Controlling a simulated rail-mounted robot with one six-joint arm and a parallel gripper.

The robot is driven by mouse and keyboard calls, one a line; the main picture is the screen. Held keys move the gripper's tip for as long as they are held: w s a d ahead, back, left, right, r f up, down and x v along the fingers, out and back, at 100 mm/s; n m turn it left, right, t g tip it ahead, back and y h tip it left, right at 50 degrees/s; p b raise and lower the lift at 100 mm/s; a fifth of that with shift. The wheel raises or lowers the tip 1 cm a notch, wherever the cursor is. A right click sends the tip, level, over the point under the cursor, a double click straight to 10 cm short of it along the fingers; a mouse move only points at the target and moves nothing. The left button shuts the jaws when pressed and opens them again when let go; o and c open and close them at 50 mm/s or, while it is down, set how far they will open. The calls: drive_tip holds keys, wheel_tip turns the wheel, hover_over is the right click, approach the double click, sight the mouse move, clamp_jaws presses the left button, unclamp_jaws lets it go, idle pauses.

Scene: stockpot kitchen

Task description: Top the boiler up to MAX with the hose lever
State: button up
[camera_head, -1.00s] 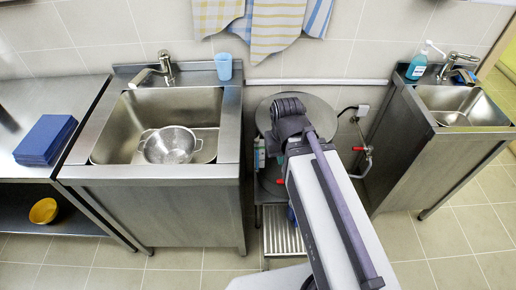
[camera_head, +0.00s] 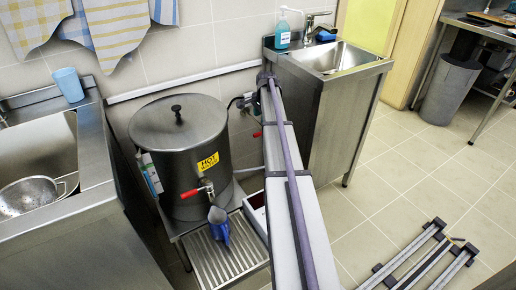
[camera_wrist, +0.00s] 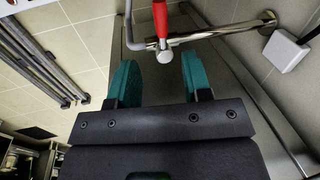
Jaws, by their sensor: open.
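The boiler (camera_head: 180,150) is a steel drum with a lid, a yellow HOT label and a red-handled tap (camera_head: 197,192), in the head view. No MAX mark or water level can be made out. In the wrist view, the hose lever (camera_wrist: 160,18) is red and sits on a metal pipe (camera_wrist: 225,30). A bit of red beside my arm in the head view (camera_head: 257,134) appears to be this lever. My gripper (camera_wrist: 160,75) is open and empty, its teal fingers on either side of the lever's line, with the lever just beyond the tips. My arm hides the gripper in the head view.
A sink unit with a colander (camera_head: 30,195) is left, and a hand-wash sink (camera_head: 325,85) is close right of my arm. A white wall box (camera_wrist: 285,50) flanks the pipe.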

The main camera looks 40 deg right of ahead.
sight(258, 134)
drive_tip(key=shift+m, duration=0.4)
drive_tip(key=f+b, duration=0.3)
drive_tip(key=w+f+b, duration=0.1)
drive_tip(key=f+b, duration=0.2)
drive_tip(key=b, duration=0.1)
drive_tip(key=w+f+b, duration=0.1)
drive_tip(key=f+b, duration=0.2)
drive_tip(key=f, duration=0.1)
drive_tip(key=shift+f+b, duration=0.1)
drive_tip(key=shift+b, duration=0.25)
clamp_jaws()
